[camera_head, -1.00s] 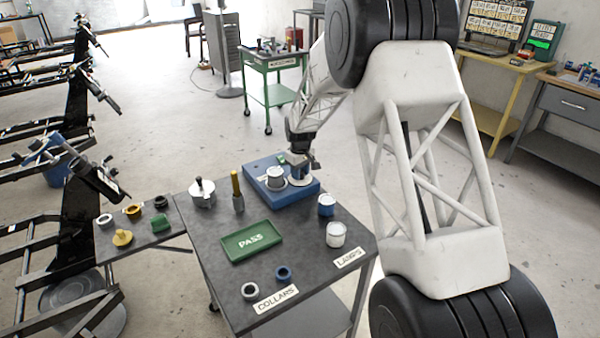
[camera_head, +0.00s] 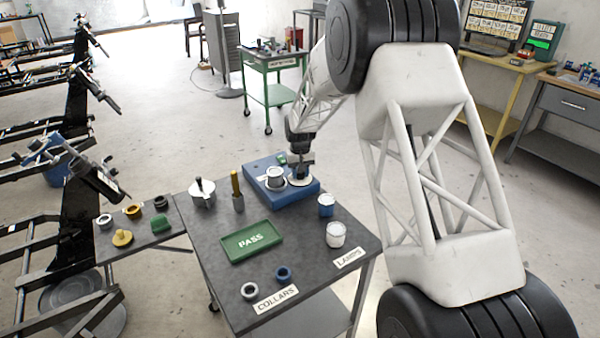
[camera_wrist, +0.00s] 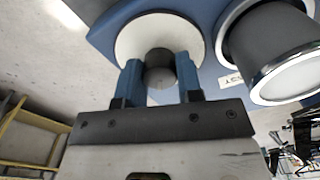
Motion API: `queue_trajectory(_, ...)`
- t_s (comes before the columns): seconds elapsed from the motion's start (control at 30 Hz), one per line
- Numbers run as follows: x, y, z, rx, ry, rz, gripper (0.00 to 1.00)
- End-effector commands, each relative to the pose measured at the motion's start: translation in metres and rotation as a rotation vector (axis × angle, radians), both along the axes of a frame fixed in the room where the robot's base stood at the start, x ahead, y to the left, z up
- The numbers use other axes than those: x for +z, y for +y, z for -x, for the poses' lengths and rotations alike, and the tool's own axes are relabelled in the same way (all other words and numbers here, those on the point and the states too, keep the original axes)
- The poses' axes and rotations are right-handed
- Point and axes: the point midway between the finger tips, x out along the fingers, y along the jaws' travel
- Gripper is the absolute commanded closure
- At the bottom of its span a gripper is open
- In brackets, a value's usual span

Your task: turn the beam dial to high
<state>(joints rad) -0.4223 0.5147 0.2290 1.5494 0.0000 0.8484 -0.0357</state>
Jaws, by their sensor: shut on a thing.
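The beam dial is a dark round knob (camera_wrist: 160,70) on a white disc (camera_wrist: 135,42), in the wrist view. The disc also shows in the head view (camera_head: 300,181), on the right part of the blue box (camera_head: 309,190). My gripper (camera_wrist: 160,78) is shut on the knob, with one blue finger on each side. In the head view my gripper (camera_head: 301,170) stands above the disc and hides most of the knob. The dial's markings and its setting cannot be read. A grey cup-like socket with a bright rim (camera_wrist: 285,90) stands beside the dial on the box.
On the dark table are a green PASS tray (camera_head: 251,241), a blue-and-white lamp (camera_head: 326,206), a white lamp (camera_head: 335,234), two collars near the front (camera_head: 284,273), a silver pot (camera_head: 202,193) and a yellow-handled tool (camera_head: 237,190). Several small parts lie on the left side table.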

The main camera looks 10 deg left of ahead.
Motion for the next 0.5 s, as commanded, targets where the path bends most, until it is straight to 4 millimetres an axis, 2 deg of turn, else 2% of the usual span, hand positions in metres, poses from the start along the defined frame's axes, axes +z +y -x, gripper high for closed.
queue_trajectory(0.27, 0.0005, 0.0, 0.0004, 0.0, 0.001, 0.0, 0.9)
queue_trajectory(0.3, 0.0006, 0.0, 0.0004, 0.0, 0.001, 0.0, 0.62)
queue_trajectory(0.43, 0.0003, 0.0, 0.0004, 0.0, 0.001, 0.0, 0.42)
queue_trajectory(0.5, 0.0002, 0.0, 0.0002, 0.0, 0.0, 0.0, 0.41)
